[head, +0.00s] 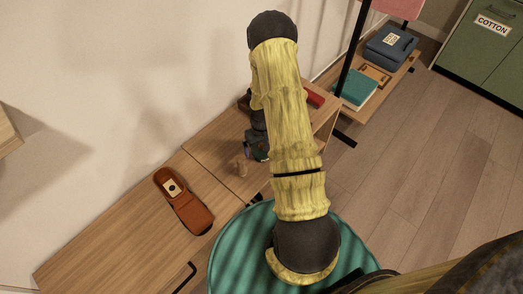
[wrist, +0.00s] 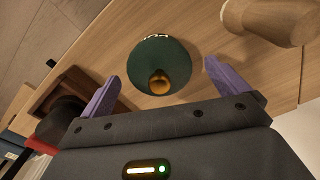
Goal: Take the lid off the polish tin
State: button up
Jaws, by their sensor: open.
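The polish tin (wrist: 150,50) shows in the wrist view as a dark green round shape from above, with a brass-coloured knob (wrist: 160,82) on its near side. It stands on a wooden bench top. The purple fingers of my gripper (wrist: 161,70) are open, one on each side of the tin, with a gap to it on both sides. In the head view my gripper (head: 257,138) is at the bench, mostly behind my arm. The tin is only a small dark patch there. The seam between lid and tin is not visible.
A pale wooden turned piece (wrist: 268,20) lies close to the tin on the right in the wrist view. A brown wooden box (wrist: 75,85) stands on the left. A teal book (head: 357,88) is on a farther shelf.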

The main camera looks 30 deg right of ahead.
jog(key=shift+c, duration=0.5)
jog(key=c, duration=1)
jog(key=shift+o, duration=0.2)
jog(key=shift+r, duration=0.1)
notch_tip(320, 180, up, 10)
jog(key=shift+f+p, duration=0.1)
jog(key=shift+p, duration=0.95)
